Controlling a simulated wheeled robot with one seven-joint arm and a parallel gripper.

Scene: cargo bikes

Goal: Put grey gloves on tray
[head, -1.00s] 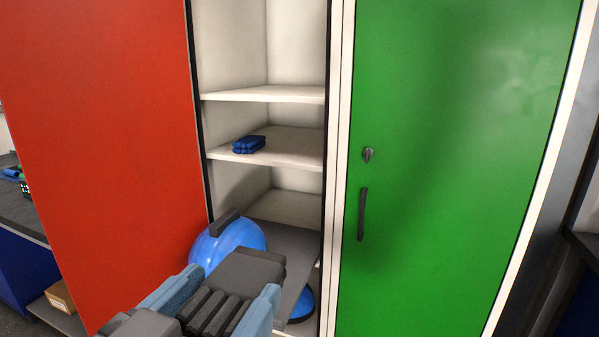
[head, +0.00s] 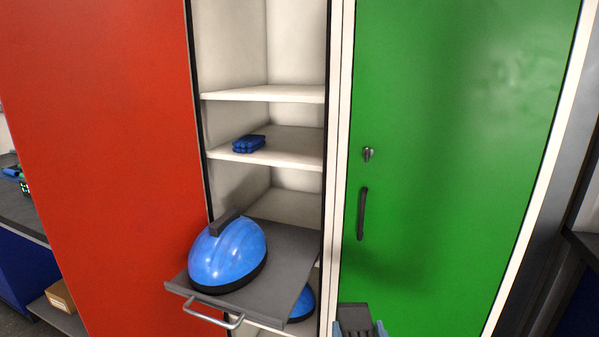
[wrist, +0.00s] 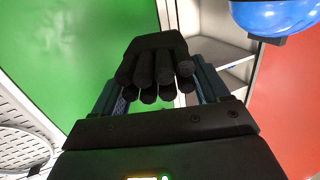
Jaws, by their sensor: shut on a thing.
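My gripper (head: 359,330) is at the bottom edge of the head view, in front of the green door. In the wrist view it (wrist: 155,82) is shut on the dark grey gloves (wrist: 155,62), with the glove fingers pointing back toward the wrist. The gloves also show between the fingers in the head view (head: 355,315). A dark grey pull-out tray (head: 285,255) with a metal handle sticks out of the open cabinet, to the left of my gripper. A blue helmet (head: 228,255) with a dark rim sits on its left part.
A blue folded item (head: 249,144) lies on the shelf above. Another blue object (head: 302,304) is under the tray. The red door (head: 100,140) stands left of the opening and the green door (head: 450,150) right. The tray's right and back parts are bare.

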